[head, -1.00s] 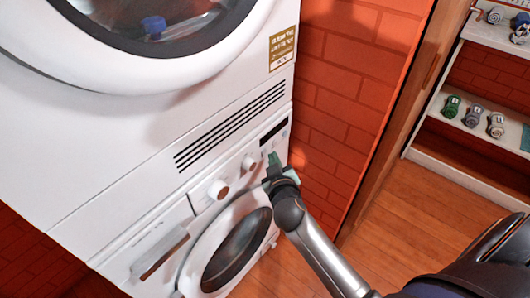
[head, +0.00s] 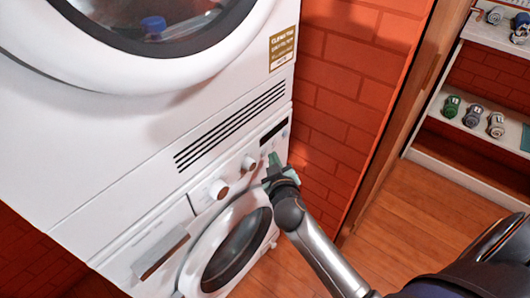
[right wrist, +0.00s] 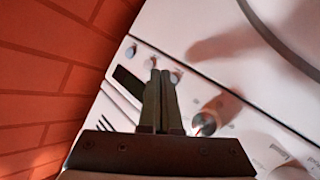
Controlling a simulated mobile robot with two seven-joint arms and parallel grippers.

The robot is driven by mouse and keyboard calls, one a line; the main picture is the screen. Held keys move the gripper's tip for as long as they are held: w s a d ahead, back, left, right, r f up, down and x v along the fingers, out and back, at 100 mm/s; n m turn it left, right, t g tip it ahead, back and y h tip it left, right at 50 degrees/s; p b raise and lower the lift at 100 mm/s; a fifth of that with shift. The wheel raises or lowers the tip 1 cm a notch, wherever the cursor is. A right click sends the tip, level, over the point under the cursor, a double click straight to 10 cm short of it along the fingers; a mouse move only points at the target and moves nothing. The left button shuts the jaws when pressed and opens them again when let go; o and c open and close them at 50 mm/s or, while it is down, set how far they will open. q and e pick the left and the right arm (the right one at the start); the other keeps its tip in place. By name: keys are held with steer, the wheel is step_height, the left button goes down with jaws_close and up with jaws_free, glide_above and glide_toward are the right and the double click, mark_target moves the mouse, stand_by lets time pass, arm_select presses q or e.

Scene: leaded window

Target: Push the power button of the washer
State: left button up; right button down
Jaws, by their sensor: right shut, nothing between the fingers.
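The white washer (head: 150,240) is the lower machine in the head view, its front panel tilted across the picture. My right gripper (head: 273,160) is at the right end of its control panel, below the dark display (head: 273,131). In the right wrist view the right gripper (right wrist: 160,80) is shut and empty, its fingertips over the panel beside several small round buttons (right wrist: 131,52). The display (right wrist: 128,80) and a knob (right wrist: 205,123) lie either side of the fingers. I cannot tell which button is the power button, or whether the tips touch the panel. My left gripper is out of view.
A second white machine with a round door (head: 240,45) stands on top of the washer. The washer's round door (head: 237,250) is below the panel. A red brick wall (head: 345,90) is close on the right. A shelf (head: 440,140) with small items stands farther right, beyond open wooden floor (head: 410,220).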

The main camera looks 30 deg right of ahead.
steer(key=shift+w, duration=0.15)
steer(key=shift+w+a, duration=0.2)
steer(key=shift+w, duration=0.1)
stand_by(0.3)
steer(key=shift+w, duration=0.1)
stand_by(0.4)
steer(key=shift+s+d, duration=0.2)
steer(key=shift+s, duration=0.35)
steer(key=s+d+p, duration=0.1)
steer(key=s+d, duration=0.1)
steer(key=s, duration=0.3)
steer(key=shift+s+d+p, duration=0.15)
steer(key=shift+s+p, duration=0.15)
steer(key=shift+p, duration=0.1)
